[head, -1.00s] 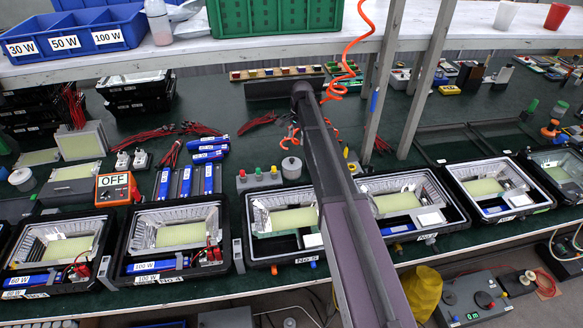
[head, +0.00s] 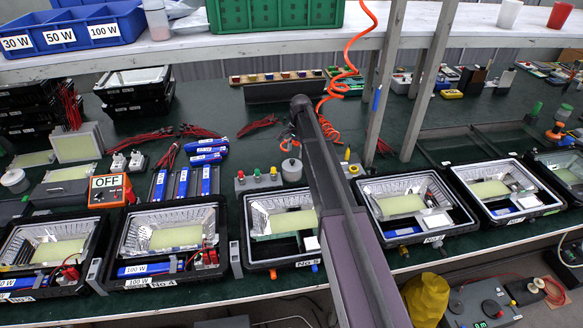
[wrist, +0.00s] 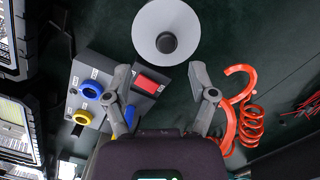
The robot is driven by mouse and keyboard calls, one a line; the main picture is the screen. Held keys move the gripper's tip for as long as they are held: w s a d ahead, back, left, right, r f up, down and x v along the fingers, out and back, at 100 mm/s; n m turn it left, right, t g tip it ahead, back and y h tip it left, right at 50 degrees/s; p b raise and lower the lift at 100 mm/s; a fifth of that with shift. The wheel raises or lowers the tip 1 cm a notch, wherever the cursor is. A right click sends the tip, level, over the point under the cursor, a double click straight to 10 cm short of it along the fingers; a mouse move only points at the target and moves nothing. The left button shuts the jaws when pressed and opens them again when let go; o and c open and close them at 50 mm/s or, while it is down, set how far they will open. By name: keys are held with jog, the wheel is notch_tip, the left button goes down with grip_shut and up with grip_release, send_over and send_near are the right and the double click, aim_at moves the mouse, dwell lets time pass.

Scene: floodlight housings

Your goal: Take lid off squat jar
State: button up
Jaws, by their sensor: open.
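The squat jar (head: 291,168), pale with a small dark knob on top, stands on the green bench beside my arm in the head view. In the wrist view its round white lid (wrist: 147,28) with a dark central knob shows from above, near the top edge. The lid appears to be on the jar, and its sides are mostly hidden. My gripper (wrist: 161,82) is open and empty, its two fingers spread just below the lid in the wrist view and apart from it. My arm hides the gripper in the head view.
A coiled orange hose (wrist: 248,120) lies close right. Floodlight housings (head: 281,263) line the near edge. A shelf post (head: 430,80) stands to the right.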

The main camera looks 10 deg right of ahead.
aim_at(292, 160)
jog(key=shift+f, duration=0.1)
jog(key=f+b, duration=0.1)
jog(key=a+f+b, duration=0.1)
jog(key=f+b, duration=0.1)
jog(key=shift+w, duration=0.1)
jog(key=shift+a+f+b, duration=0.15)
jog(key=shift+f+b, duration=0.8)
jog(key=shift+b, duration=0.1)
grip_shut()
